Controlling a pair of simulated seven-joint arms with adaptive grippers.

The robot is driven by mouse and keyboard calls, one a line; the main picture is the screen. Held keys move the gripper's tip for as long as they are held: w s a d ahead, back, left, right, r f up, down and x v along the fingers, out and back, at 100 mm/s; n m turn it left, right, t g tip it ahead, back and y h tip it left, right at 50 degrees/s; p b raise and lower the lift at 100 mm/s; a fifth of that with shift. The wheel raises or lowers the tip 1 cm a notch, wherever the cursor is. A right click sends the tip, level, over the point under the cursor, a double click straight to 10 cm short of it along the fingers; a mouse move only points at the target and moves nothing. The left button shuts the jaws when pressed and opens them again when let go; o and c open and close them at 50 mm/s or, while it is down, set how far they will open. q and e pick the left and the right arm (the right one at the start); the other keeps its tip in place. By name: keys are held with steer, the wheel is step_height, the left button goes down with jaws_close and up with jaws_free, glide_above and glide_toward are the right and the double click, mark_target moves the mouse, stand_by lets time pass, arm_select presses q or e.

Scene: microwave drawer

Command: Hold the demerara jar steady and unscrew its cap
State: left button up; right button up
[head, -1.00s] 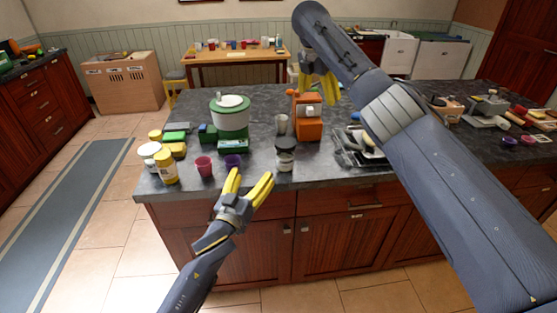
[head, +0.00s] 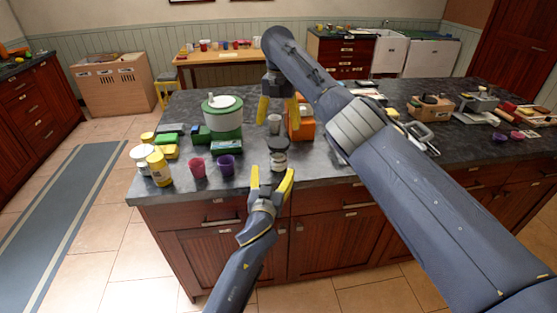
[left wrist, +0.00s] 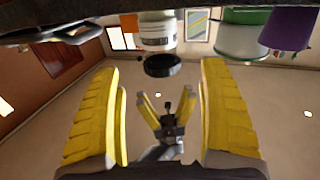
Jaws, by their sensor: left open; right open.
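The jar (head: 279,162) with a black cap (head: 278,143) stands upright near the counter's front edge. Its label is too small to read. In the left wrist view the picture is upside down, with the jar (left wrist: 157,34) at top centre and its cap (left wrist: 162,66) below. My left gripper (head: 271,178) is open and empty, just in front of the jar, its fingers pointing at it and apart from it. My right gripper (head: 277,116) is open and empty, pointing down above and a little behind the cap. It also shows beyond the cap in the left wrist view (left wrist: 163,110).
A purple cup (head: 227,165) and a pink cup (head: 197,167) stand left of the jar. A green and white pot (head: 223,117) is behind them. An orange machine (head: 304,130) and a grey cup (head: 274,122) are behind the jar. Yellow containers (head: 159,168) stand at the left corner.

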mark_target(277, 158)
arm_select(q)
steer(key=x, duration=1.1)
steer(key=shift+w+d, duration=0.1)
steer(key=shift+w, duration=0.05)
steer(key=shift+c, duration=0.3)
